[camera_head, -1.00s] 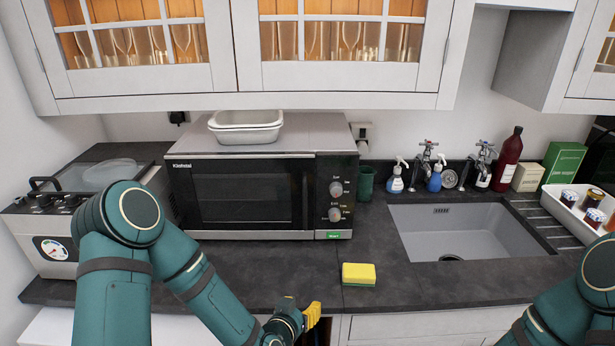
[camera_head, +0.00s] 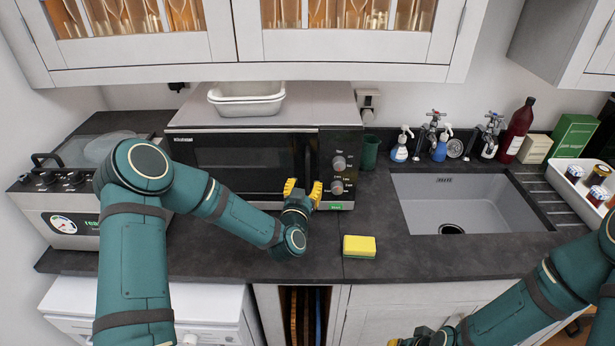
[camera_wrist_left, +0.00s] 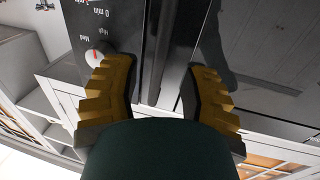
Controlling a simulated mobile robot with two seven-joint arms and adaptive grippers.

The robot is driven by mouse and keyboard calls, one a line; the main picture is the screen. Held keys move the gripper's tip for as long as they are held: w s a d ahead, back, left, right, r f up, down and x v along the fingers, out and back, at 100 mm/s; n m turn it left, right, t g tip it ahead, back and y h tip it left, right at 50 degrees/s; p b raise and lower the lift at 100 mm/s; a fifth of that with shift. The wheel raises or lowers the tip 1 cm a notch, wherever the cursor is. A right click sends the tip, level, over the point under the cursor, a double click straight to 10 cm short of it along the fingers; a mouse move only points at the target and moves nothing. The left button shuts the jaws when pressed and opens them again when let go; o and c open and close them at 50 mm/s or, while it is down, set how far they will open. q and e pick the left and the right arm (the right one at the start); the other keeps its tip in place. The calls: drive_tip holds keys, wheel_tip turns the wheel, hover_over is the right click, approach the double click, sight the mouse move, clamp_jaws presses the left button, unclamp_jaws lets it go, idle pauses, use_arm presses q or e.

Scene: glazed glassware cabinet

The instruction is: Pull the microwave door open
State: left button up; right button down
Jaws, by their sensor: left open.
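The microwave (camera_head: 230,157) stands on the counter with its dark door shut. The upright door handle (camera_head: 307,158) is at the door's right edge, beside the knob panel (camera_head: 339,170). My left gripper (camera_head: 303,188) is open in front of the lower part of the handle, with its yellow fingers pointing at the microwave. In the left wrist view, the open fingers (camera_wrist_left: 160,85) lie either side of the dark handle strip (camera_wrist_left: 155,45); contact cannot be told. My right gripper (camera_head: 425,338) shows only in part at the bottom edge, its fingers unclear.
A yellow sponge (camera_head: 359,246) lies on the counter right of my left gripper. White dishes (camera_head: 247,101) sit on the microwave. A dark green cup (camera_head: 371,152) stands to its right, and the sink (camera_head: 465,203) lies further right. Counter in front of the microwave is otherwise clear.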

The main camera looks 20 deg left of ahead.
sight(307, 180)
use_arm(q)
drive_tip(key=shift+w+a, duration=0.15)
drive_tip(key=shift+w, duration=1.7)
drive_tip(key=shift+c, duration=0.3)
clamp_jaws()
